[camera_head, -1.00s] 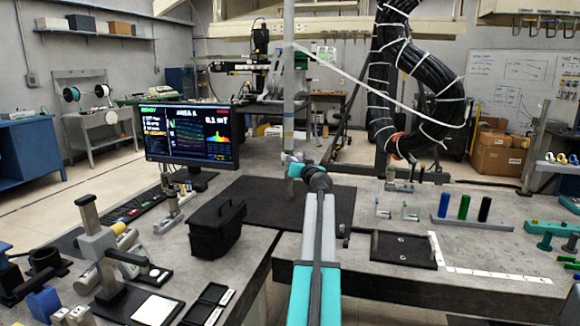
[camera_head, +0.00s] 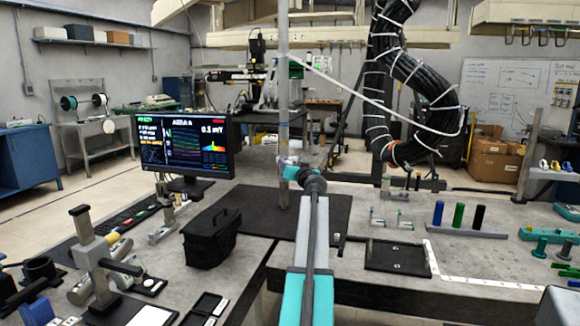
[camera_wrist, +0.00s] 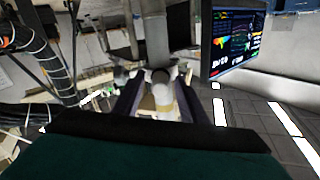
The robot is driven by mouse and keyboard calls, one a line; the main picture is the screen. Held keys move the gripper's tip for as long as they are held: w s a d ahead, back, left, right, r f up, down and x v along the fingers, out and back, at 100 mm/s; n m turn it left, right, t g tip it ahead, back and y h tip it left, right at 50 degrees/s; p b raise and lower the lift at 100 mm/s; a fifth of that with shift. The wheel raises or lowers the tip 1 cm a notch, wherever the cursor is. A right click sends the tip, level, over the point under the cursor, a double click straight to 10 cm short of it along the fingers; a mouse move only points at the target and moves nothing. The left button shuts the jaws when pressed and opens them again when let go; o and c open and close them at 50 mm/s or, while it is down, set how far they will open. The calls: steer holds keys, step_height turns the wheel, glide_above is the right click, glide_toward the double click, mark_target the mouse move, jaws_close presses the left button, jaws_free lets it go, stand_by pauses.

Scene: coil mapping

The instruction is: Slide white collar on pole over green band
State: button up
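The pole (camera_head: 284,95) stands upright on the dark mat in the head view, and its grey shaft (camera_wrist: 156,42) shows at the top middle of the wrist view. My gripper (camera_head: 288,163) is at the pole's lower part, above the mat. In the wrist view my gripper's dark fingers (camera_wrist: 160,100) flank a pale, collar-like piece (camera_wrist: 160,77) at the pole; whether they press on it is unclear. Below that piece is a tan section (camera_wrist: 164,97). Faint coloured marks show on the pole just above my gripper. I cannot make out a green band for certain.
A white cable (camera_head: 385,97) slopes from the pole's upper part to the right, near a thick black cable bundle (camera_head: 375,100). The dark mat (camera_head: 325,215) around the pole is mostly clear.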

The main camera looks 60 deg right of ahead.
steer(key=shift+s+a, duration=0.1)
steer(key=v, duration=1.3)
steer(key=shift+s+a+b, duration=0.15)
steer(key=shift+s+b, duration=0.1)
steer(key=shift+b, duration=0.2)
stand_by(0.5)
